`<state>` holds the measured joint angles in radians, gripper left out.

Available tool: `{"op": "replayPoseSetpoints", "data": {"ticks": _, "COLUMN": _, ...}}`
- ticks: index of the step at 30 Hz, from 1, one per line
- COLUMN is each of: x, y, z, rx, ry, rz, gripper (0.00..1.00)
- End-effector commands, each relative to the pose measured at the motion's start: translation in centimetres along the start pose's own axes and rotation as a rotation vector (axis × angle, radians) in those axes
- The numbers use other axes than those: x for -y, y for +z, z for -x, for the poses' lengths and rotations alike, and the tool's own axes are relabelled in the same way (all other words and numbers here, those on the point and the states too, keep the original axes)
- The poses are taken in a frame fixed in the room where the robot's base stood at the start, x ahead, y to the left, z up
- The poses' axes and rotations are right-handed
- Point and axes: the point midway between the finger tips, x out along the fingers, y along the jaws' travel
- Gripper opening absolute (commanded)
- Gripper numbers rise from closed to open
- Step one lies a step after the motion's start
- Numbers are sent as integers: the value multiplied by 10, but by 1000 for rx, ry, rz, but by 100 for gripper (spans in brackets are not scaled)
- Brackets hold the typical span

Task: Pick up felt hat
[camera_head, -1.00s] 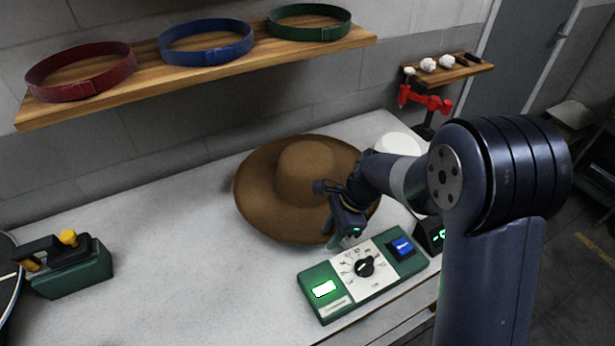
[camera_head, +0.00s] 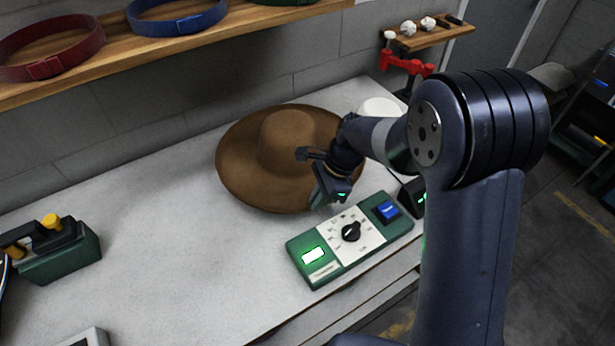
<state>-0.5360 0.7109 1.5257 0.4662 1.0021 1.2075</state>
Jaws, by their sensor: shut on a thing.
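The brown felt hat (camera_head: 250,165) with a round crown and wide brim sits on the light grey table, behind the control box. My gripper (camera_head: 327,200) is at the front right part of the brim and is shut on the hat. The fingertips are small and partly hidden by the gripper's own body. My arm covers the right part of the brim. I cannot tell whether the brim is lifted off the table.
A green control box (camera_head: 350,240) with a dial, lit display and blue button lies just in front of the hat. A green block with a yellow knob (camera_head: 55,250) stands at left. A wooden shelf (camera_head: 225,32) with hat bands hangs above. The table's (camera_head: 185,285) front middle is clear.

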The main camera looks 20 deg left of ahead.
Motion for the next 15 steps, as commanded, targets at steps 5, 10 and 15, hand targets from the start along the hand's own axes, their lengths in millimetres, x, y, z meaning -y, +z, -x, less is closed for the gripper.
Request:
{"op": "replayPoseSetpoints", "data": {"ticks": 5, "x": 1, "y": 5, "z": 12, "rx": 1, "ry": -4, "rz": 2, "gripper": 0}}
{"op": "replayPoseSetpoints", "data": {"ticks": 10, "x": 1, "y": 17, "z": 40, "rx": 0, "ry": -8, "rz": 4, "gripper": 0}}
{"op": "replayPoseSetpoints", "data": {"ticks": 15, "x": 1, "y": 34, "z": 82, "rx": 0, "ry": -8, "rz": 5, "gripper": 0}}
